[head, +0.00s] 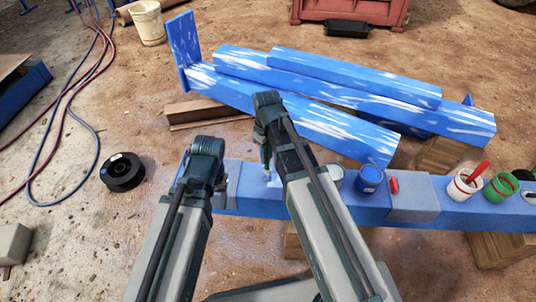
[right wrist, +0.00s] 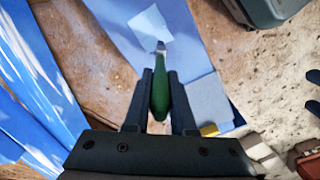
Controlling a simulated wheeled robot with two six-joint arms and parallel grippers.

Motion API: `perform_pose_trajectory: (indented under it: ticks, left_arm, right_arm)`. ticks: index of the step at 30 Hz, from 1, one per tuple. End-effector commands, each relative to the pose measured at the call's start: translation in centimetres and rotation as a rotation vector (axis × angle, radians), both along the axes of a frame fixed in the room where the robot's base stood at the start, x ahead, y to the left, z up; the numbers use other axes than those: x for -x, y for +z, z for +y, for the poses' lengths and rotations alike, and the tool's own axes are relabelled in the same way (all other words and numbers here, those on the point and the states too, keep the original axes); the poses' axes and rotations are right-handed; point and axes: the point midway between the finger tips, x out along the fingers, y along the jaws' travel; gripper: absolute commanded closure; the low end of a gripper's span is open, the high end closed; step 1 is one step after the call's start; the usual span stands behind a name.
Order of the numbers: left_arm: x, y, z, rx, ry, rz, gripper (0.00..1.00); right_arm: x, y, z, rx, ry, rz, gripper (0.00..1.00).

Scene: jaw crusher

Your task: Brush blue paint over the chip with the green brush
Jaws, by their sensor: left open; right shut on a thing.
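The green brush (right wrist: 160,95) is held between the two fingers of my right gripper (right wrist: 160,76), its grey tip pointing away from the gripper. In the head view my right gripper (head: 266,152) is over the blue beam (head: 340,205). A pale, angular patch that looks like the chip (right wrist: 150,24) lies on the beam's blue face. The brush tip overlaps the patch's lower edge in the wrist view; I cannot tell if they touch. A blue paint can (head: 370,178) stands on the beam, right of the gripper. My left gripper (head: 183,178) is open by the beam's left end, its fingers mostly hidden.
Grey cloth-like wraps (head: 412,200) cover parts of the beam. Scuffed blue beams (head: 350,75) lie behind. A black spool (head: 122,172) lies on the floor at left.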

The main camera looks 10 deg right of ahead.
Motion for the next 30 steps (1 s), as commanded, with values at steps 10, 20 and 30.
perform_pose_trajectory:
  ticks: [10, 20, 30]
  left_arm:
    - [0.0, 2.8, 0.0, 0.0, 0.0, 0.0, 0.42]
    - [0.0, 5.9, 0.0, 0.0, 0.0, 0.0, 0.42]
    - [0.0, 6.0, 0.0, 0.0, 0.0, 0.0, 0.42]
  right_arm:
    - [0.0, 2.8, 0.0, 0.0, 0.0, 0.0, 1.0]
    - [0.0, 5.9, 0.0, 0.0, 0.0, 0.0, 1.0]
    - [0.0, 6.0, 0.0, 0.0, 0.0, 0.0, 1.0]
